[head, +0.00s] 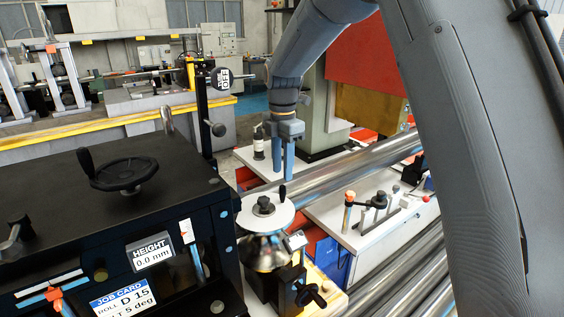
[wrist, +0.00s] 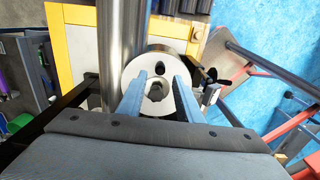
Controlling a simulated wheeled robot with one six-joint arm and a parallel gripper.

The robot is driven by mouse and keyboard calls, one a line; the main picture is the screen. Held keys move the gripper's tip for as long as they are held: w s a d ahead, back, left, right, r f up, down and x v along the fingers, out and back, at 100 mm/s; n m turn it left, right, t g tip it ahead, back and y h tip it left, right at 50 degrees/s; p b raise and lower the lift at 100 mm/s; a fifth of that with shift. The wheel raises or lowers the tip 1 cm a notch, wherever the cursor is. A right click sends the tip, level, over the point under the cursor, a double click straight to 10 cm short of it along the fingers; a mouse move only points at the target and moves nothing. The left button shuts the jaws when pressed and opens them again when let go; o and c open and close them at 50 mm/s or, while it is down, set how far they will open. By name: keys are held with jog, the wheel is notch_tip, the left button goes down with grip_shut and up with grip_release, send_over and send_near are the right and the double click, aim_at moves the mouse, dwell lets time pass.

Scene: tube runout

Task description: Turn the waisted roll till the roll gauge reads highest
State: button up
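The waisted roll (head: 262,254) is a shiny metal spool standing upright at the corner of the black machine. A white disc (head: 266,213) with a dark centre hub and an upright black handle (head: 282,191) sits on top of it. The disc also shows in the wrist view (wrist: 151,103), with its handle (wrist: 160,68) beyond the hub. A small tilted pale plate (head: 296,241) beside the roll may be the roll gauge; no reading is legible. My gripper (head: 283,179) points down above and beyond the disc, its two blue fingers apart and empty. In the wrist view the fingers (wrist: 159,76) frame the disc.
A steel tube (head: 345,170) runs past the roll, close to the disc. The black machine (head: 135,185) at left carries a handwheel (head: 124,174), a height display reading 0.0 mm (head: 152,252) and a job card (head: 123,299). A dark clamp knob (head: 311,294) sits below the roll.

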aim_at(283, 186)
notch_tip(283, 186, down, 6)
jog(key=b, duration=0.3)
jog(key=shift+f, duration=0.15)
grip_shut()
